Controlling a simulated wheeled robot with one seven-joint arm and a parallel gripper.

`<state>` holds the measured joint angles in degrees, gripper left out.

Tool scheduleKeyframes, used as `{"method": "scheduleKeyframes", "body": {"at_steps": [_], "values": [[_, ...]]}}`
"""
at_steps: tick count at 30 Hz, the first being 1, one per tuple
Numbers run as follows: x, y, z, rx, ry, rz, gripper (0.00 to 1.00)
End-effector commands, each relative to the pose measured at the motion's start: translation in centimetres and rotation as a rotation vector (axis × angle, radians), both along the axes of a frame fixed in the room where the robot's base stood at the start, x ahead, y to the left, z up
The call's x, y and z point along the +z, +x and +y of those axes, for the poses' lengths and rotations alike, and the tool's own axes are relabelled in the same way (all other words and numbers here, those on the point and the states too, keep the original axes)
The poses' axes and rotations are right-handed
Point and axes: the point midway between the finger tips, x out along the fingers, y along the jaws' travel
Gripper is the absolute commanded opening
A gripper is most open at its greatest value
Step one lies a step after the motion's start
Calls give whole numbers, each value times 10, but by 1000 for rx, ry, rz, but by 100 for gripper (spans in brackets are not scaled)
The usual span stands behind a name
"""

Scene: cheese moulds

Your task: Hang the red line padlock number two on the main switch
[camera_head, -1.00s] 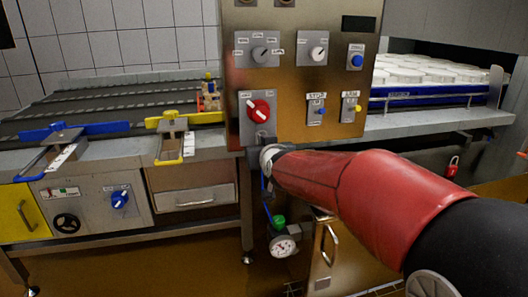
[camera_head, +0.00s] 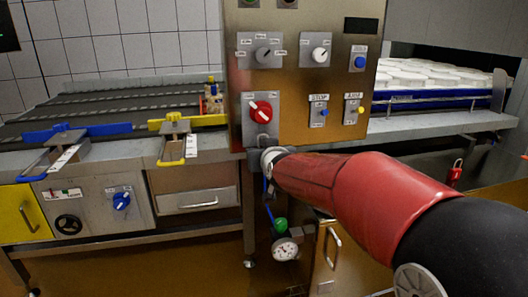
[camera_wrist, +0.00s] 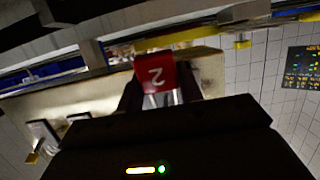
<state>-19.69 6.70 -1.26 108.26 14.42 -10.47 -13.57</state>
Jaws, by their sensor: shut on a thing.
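The red padlock (camera_wrist: 155,72) shows a white "2", upside down, in the wrist view. My gripper (camera_wrist: 160,96) is shut on it, with a dark finger on each side. The main switch (camera_head: 261,112) is a red rotary knob on a grey plate, low on the left of the brassy control panel. In the head view my wrist ends just below this switch plate. I cannot tell whether the padlock touches the switch.
The control panel (camera_head: 300,80) carries other knobs and small tags. Another red padlock (camera_head: 455,171) hangs at the right under the counter. A gauge with a green part (camera_head: 285,248) sits below my wrist. A conveyor (camera_head: 110,105) lies left, white moulds (camera_head: 430,72) right.

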Motion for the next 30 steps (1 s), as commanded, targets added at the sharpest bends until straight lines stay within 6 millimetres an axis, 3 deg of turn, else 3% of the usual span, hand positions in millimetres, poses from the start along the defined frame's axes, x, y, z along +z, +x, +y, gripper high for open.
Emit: {"method": "scheduleKeyframes", "body": {"at_steps": [2,3,9,23,30], "values": [[-5,1,0,0,-3,7,9],[-5,1,0,0,-3,7,37],[-5,0,1,2,-3,9,61],[-3,-1,1,3,-2,5,61],[6,-28,-5,5,0,2,61]]}}
